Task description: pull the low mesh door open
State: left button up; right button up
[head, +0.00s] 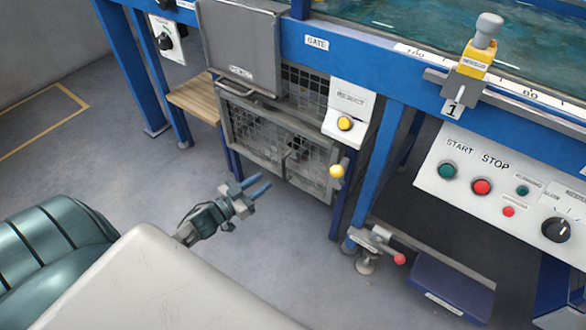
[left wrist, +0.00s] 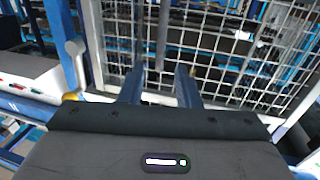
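The low mesh door (head: 262,134) is a grey-framed wire panel under the blue bench, below the GATE label. It looks closed in its opening. A bar handle (head: 236,92) runs along its upper left edge, and a yellow knob (head: 337,171) sits at its right side. My left gripper (head: 266,181) is in front of and below the door, apart from it in the head view. Its two blue fingers stand apart with nothing clearly between them. In the left wrist view the mesh door (left wrist: 225,52) fills the upper right beyond the fingers. My right gripper is not in view.
A REJECT box with a yellow button (head: 345,124) stands right of the door's top. A blue leg (head: 375,165) and a pedal (head: 450,285) lie to the right. A wooden shelf (head: 193,97) is at left. Grey floor (head: 130,170) is clear in front.

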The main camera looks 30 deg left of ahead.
pick_arm(q)
send_over(284, 182)
jog(key=shift+w+a+b, duration=0.15)
jog(key=shift+w+b, duration=0.15)
jog(key=shift+b, duration=0.1)
grip_shut()
